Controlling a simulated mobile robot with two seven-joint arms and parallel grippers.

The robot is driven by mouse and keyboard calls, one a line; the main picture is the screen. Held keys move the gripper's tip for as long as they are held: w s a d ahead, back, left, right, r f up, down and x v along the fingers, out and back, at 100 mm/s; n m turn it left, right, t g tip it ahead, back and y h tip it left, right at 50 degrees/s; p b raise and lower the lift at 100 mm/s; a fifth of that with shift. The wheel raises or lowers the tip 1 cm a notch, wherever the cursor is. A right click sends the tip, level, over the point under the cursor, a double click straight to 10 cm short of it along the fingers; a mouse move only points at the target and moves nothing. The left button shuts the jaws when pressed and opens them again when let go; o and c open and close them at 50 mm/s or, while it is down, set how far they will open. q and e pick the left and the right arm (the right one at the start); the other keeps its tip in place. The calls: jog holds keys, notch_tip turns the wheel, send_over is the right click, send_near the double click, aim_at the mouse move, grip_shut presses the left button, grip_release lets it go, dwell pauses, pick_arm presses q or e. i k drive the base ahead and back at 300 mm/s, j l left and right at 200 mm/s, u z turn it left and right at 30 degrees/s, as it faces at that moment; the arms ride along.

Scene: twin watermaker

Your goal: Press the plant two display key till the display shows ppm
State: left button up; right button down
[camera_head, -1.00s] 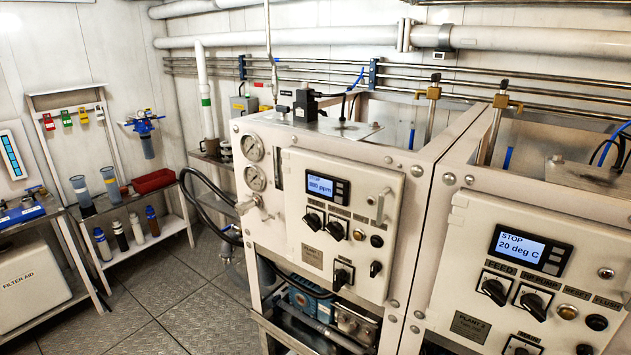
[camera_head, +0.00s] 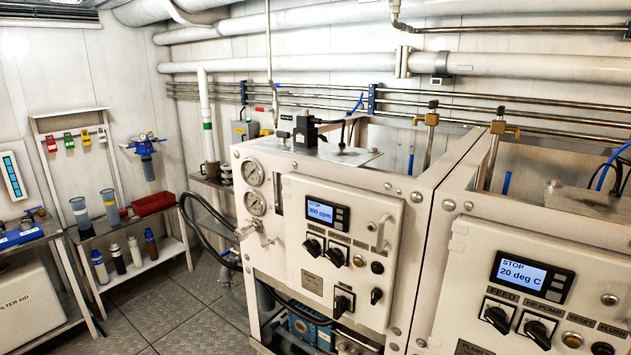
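The plant two panel (camera_head: 460,290) stands at the right, cut off by the lower edge of the picture. Its display (camera_head: 523,273) is lit blue and reads STOP and 20 deg C. Dark display keys (camera_head: 558,290) sit at the right end of the display's black housing. The other plant's panel (camera_head: 298,225) is to the left, and its display (camera_head: 320,211) reads about 300 ppm. Neither of my grippers shows in the head view.
Plant two's knobs (camera_head: 497,319) and buttons sit below its display. Gauges (camera_head: 252,173) and a valve mark the left unit's corner. Shelves with bottles (camera_head: 151,244) stand at the far left. The plate floor (camera_head: 180,315) between is clear.

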aim_at(552, 294)
jog(key=k+l+z, duration=0.1)
jog(key=z, duration=1.1)
